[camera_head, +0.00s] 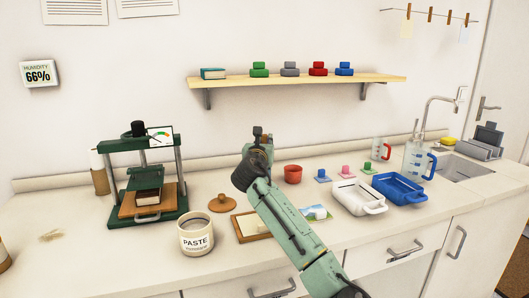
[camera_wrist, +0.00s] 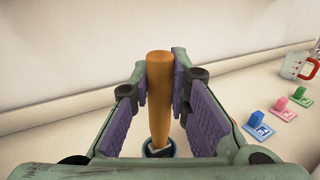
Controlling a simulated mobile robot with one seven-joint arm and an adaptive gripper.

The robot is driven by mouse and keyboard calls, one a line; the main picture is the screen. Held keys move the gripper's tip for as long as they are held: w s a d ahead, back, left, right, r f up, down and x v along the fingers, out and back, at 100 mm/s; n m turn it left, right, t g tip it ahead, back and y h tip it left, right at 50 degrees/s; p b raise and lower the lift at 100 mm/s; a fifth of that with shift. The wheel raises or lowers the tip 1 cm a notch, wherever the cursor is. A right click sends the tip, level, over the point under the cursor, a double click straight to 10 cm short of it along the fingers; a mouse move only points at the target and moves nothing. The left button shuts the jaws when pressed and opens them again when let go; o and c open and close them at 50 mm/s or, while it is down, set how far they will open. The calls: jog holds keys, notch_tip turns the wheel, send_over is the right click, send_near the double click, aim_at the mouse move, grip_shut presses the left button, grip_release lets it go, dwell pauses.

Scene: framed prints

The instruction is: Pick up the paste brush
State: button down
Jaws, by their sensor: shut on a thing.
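The paste brush shows in the wrist view as an orange-brown wooden handle (camera_wrist: 159,95) between the purple pads of my gripper (camera_wrist: 163,90). The pads are shut on it. A dark ring with a pale patch shows at the handle's near end; I cannot tell its parts clearly. In the head view my gripper (camera_head: 262,136) is raised above the counter, in front of the wall and below the shelf. The brush cannot be made out there. The white jar marked PASTE (camera_head: 197,235) stands on the counter to the lower left of my gripper.
A green press (camera_head: 147,180) stands at left, with a brown lid (camera_head: 222,203) near the jar. A wooden shelf (camera_head: 300,80) hangs above. Small colored blocks stand near the trays.

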aim_at(264, 136)
jog(key=r, duration=0.2)
jog(key=r+b, duration=0.1)
jog(key=r, duration=0.1)
jog(key=shift+s+a, duration=0.1)
jog(key=shift+s, duration=0.3)
jog(key=s+a+b, duration=0.2)
jog(key=s+b, duration=0.1)
jog(key=s, duration=1.4)
jog(key=shift+a, duration=0.3)
jog(key=shift+r, duration=0.1)
